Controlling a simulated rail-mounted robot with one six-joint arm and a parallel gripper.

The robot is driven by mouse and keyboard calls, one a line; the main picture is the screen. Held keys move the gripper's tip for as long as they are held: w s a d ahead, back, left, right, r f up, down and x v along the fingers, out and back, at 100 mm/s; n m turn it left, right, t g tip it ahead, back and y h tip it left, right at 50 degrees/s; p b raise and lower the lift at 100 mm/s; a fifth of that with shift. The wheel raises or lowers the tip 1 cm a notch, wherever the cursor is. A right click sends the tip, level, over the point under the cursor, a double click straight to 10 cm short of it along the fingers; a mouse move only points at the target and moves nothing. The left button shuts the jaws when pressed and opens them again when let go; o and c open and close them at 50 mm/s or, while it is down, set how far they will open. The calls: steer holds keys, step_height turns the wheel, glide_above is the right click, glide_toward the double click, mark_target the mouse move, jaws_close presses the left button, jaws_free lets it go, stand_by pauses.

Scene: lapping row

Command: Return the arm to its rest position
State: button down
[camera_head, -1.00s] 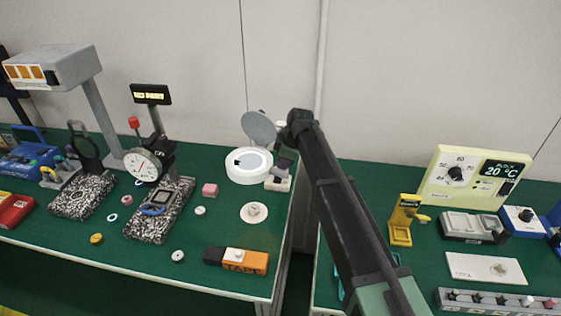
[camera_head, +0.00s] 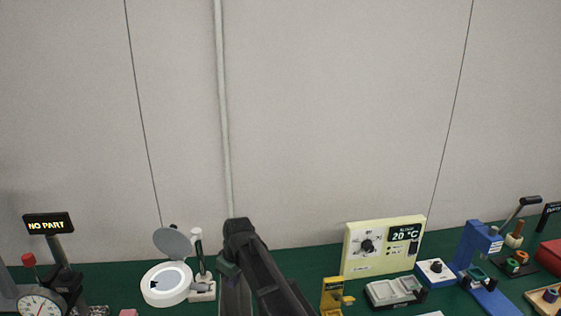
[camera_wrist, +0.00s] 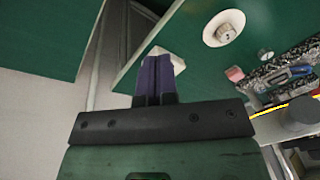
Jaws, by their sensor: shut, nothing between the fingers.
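My arm rises in the middle of the head view, in front of the gap between the two green benches, with its dark upper links near the wall. My gripper (camera_wrist: 159,78) shows in the wrist view as purple fingers held together, with nothing between them. In the head view the fingers are hidden behind my arm.
A white round device with a raised lid (camera_head: 166,285) stands left of my arm. A dial gauge (camera_head: 41,303) and NO PART display (camera_head: 48,223) are further left. Right are a yellow stand (camera_head: 334,297), a temperature panel (camera_head: 382,247) and a blue device (camera_head: 478,246). The wall above is clear.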

steer(key=s+d+m, duration=0.4)
steer(key=s+d, duration=0.1)
steer(key=d, duration=0.6)
steer(key=s+d+m+h, duration=0.1)
steer(key=s+d+m, duration=0.3)
steer(key=d, duration=0.7)
steer(key=s+d+m+h, duration=0.1)
steer(key=s+d+m, duration=0.2)
steer(key=s+d, duration=0.5)
steer(key=d+r+p, duration=0.1)
steer(key=d, duration=0.3)
steer(key=shift+m, duration=0.4)
